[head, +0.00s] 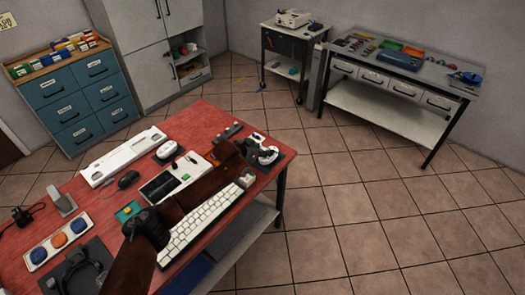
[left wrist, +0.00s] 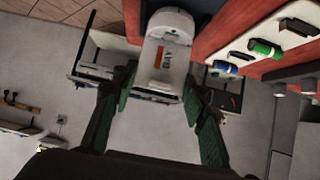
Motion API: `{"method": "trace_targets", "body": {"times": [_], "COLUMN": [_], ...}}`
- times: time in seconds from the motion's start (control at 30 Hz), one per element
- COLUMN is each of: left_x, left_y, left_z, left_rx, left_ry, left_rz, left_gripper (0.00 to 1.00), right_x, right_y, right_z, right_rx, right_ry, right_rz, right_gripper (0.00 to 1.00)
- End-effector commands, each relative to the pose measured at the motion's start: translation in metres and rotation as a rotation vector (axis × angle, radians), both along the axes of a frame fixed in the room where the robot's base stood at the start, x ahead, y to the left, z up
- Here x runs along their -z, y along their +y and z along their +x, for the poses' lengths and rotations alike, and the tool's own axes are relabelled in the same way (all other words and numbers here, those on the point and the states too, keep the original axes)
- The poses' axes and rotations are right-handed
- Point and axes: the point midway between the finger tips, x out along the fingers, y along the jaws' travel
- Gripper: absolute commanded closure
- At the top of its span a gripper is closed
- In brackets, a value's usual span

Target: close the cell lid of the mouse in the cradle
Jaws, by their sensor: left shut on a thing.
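A white mouse (left wrist: 168,45), with an orange stripe and dark lettering reading BAY, shows upright in the left wrist view. My left gripper (left wrist: 160,82) has its two green-padded fingers on either side of its near end, shut on it. Whether the fingers press the lid or the body, and how far the lid stands open, I cannot tell. In the head view my left gripper (head: 258,151) is at the far right corner of the red table (head: 210,115). It partly hides the mouse and cradle there. My right gripper is not in view.
A white tray (left wrist: 285,35) with green and blue cells lies right of the mouse in the wrist view. A white keyboard (head: 203,222), a dark mouse (head: 128,179) and a round-button panel (head: 60,241) lie on the table. The floor (head: 345,185) beyond the table's right edge is clear.

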Motion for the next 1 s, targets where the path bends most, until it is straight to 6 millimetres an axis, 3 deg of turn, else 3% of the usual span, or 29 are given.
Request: {"method": "trace_targets", "body": {"times": [0.6, 1.0], "left_x": [0.006, 0.002], "left_y": [-0.014, -0.014], "left_z": [0.017, 0.018], "left_rx": [0.001, 0.001], "left_ry": [0.291, 0.323], "left_rz": [0.207, 0.234], "left_gripper": [0.84, 0.84], "right_x": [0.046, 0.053], "right_y": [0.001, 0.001], "right_z": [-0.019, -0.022], "right_rx": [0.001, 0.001], "right_ry": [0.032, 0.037], "right_rz": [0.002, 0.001], "right_gripper": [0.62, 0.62]}}
